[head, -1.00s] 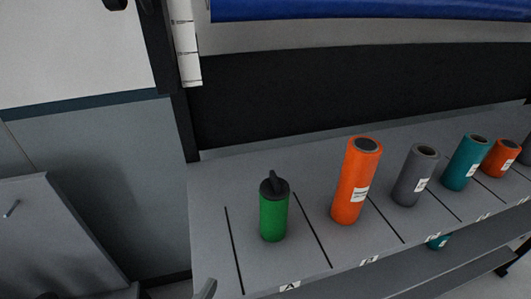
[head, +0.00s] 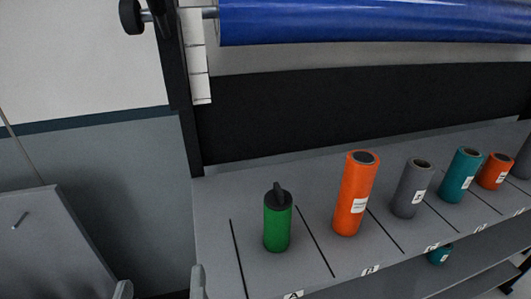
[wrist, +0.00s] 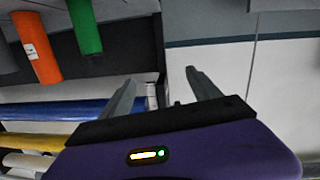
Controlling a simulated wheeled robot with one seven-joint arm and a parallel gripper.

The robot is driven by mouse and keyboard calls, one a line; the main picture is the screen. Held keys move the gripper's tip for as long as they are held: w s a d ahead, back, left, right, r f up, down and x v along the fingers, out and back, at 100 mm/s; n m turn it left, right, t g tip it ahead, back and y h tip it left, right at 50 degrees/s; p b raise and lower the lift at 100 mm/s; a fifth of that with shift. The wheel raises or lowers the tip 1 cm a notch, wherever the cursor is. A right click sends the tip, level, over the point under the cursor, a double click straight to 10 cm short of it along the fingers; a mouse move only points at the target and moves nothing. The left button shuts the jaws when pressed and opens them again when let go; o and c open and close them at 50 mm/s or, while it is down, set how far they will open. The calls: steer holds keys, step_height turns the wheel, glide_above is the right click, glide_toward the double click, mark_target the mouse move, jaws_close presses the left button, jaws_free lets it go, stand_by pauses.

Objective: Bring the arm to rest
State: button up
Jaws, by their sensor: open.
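My gripper (wrist: 160,76) is open and empty in the wrist view, with its two grey fingers apart and nothing between them. In the head view only its fingertips (head: 160,286) show at the bottom edge, left of the shelf front; the rest of the arm is out of view. A green bottle with a black cap (head: 278,224) stands upright on the shelf at slot A, apart from the gripper. It also shows at the top of the wrist view (wrist: 84,27).
The grey shelf (head: 215,240) holds an orange roll (head: 354,205), a grey roll (head: 411,192), a teal roll (head: 461,178) and more rolls to the right. A blue vinyl roll (head: 370,22) hangs above. A grey panel (head: 45,245) stands at left.

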steer(key=s+d+f+n+g+y, duration=0.1)
steer(key=s+d+f+n+y, duration=0.1)
steer(key=d+f+n+y, duration=0.7)
steer(key=s+d+f+m+h, duration=0.5)
steer(key=s+d, duration=0.3)
steer(key=d, duration=0.3)
steer(key=s+d+f+m+h, duration=0.6)
steer(key=s+d+m+h, duration=0.1)
steer(key=d, duration=0.5)
steer(key=shift+s+m+g, duration=0.3)
steer(key=shift+s, duration=0.15)
steer(key=shift+f, duration=0.1)
